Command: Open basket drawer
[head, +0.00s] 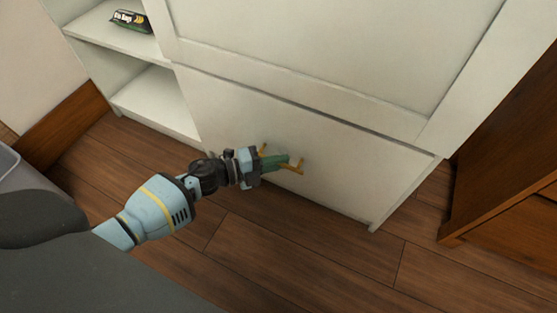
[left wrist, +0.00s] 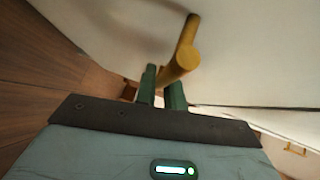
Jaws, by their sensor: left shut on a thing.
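The drawer is a wide white front (head: 340,175) low in the white cabinet, just above the floor. It looks about flush with the cabinet; a small gap cannot be told. Its brass bar handle (head: 294,170) stands out from the front. My left gripper (head: 277,163) is shut on the handle, with its green fingers at the bar. In the left wrist view, the handle (left wrist: 187,48) runs down between the two finger tips (left wrist: 162,91). The fingers hide part of the bar. My right gripper is in neither view.
Open white shelves (head: 155,95) stand left of the drawer, with a small dark packet (head: 131,20) on the upper one. A large white door panel (head: 320,50) is above. A brown wooden cabinet (head: 510,170) stands close on the right. The wood floor (head: 300,255) in front is clear.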

